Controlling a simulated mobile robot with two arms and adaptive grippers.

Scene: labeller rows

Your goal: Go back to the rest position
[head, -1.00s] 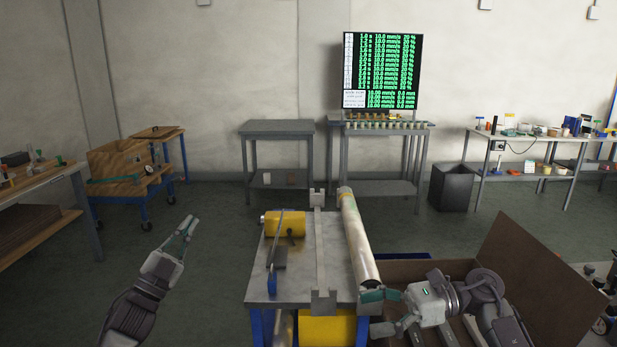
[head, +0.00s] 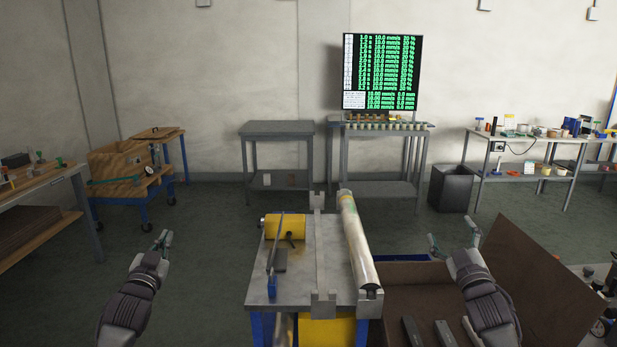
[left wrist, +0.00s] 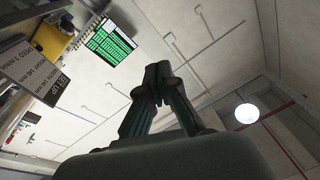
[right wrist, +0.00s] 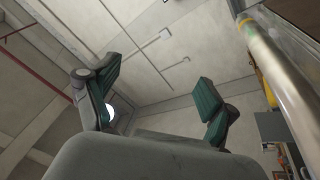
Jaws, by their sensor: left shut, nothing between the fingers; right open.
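My left gripper (head: 163,240) is left of the grey-topped work table, raised over the floor and clear of everything. In the left wrist view its fingertips (left wrist: 158,72) meet with nothing between them. My right gripper (head: 453,242) is right of the table, above the brown open box. In the right wrist view its fingers (right wrist: 150,88) stand wide apart and hold nothing. Both forearms point forward on either side of the table.
The work table (head: 297,290) carries a long pale roll (head: 358,240), a yellow cylinder (head: 285,226) and a grey rail. The brown box (head: 400,275) with its raised flap (head: 535,285) lies under my right arm. Open floor (head: 215,230) surrounds my left arm.

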